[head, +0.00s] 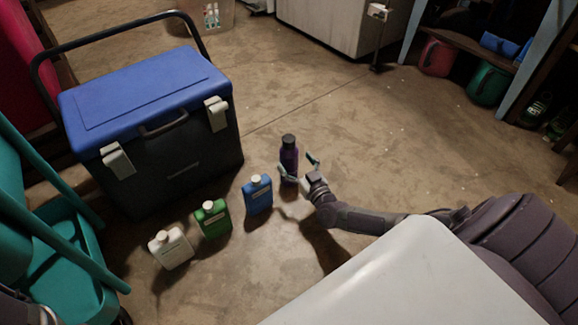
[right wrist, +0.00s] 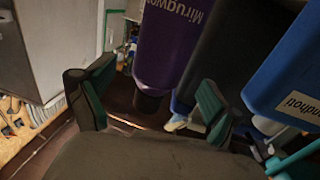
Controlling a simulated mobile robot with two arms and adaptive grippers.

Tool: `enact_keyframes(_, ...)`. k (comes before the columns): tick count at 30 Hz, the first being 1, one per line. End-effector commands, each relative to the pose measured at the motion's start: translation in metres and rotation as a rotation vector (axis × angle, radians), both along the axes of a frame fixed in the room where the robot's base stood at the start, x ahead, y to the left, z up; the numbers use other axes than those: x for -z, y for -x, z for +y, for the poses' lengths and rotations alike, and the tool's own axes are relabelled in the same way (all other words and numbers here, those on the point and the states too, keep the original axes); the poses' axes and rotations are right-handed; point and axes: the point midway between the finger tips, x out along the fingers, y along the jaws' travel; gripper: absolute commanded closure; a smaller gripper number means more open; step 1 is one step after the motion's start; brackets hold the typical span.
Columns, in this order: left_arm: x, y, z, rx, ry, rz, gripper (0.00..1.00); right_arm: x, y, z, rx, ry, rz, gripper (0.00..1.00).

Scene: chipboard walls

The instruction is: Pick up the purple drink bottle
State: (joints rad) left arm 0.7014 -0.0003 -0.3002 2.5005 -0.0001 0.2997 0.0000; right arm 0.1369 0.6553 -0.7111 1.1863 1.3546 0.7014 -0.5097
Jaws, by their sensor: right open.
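The purple drink bottle (head: 289,158), with a black cap, stands upright on the concrete floor right of the blue flask. My right gripper (head: 298,168) is open at the bottle, with one finger in front of its body and the other at its right. In the right wrist view the bottle (right wrist: 170,45) appears upside down, its cap between the two open fingers of my right gripper (right wrist: 150,98). I cannot tell whether either finger touches it. My left gripper is not in view.
A blue flask (head: 257,195), a green flask (head: 212,219) and a white flask (head: 171,249) stand in a row to the left. A cooler with a blue lid (head: 145,85) stands behind them. The floor (head: 400,140) right of the bottle is clear.

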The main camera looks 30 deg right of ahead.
Motion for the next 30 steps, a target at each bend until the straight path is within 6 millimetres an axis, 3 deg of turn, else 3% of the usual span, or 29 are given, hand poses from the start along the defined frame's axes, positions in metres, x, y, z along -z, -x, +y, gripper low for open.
enact_keyframes(1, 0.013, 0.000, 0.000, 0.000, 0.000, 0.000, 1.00, 0.005, -0.008, -0.001, -0.001, 0.000, -0.004, 0.09)
enact_keyframes(6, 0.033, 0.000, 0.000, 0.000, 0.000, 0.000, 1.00, 0.004, -0.031, -0.004, -0.001, 0.000, -0.004, 0.09)
enact_keyframes(10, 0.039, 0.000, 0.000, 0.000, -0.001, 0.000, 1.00, 0.001, -0.041, -0.005, 0.000, 0.000, -0.002, 0.09)
enact_keyframes(18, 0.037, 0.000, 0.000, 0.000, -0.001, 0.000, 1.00, -0.001, -0.043, -0.005, 0.000, 0.000, 0.000, 0.10)
enact_keyframes(30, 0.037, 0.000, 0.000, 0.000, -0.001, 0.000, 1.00, -0.001, -0.043, -0.005, 0.000, -0.001, -0.001, 0.77)
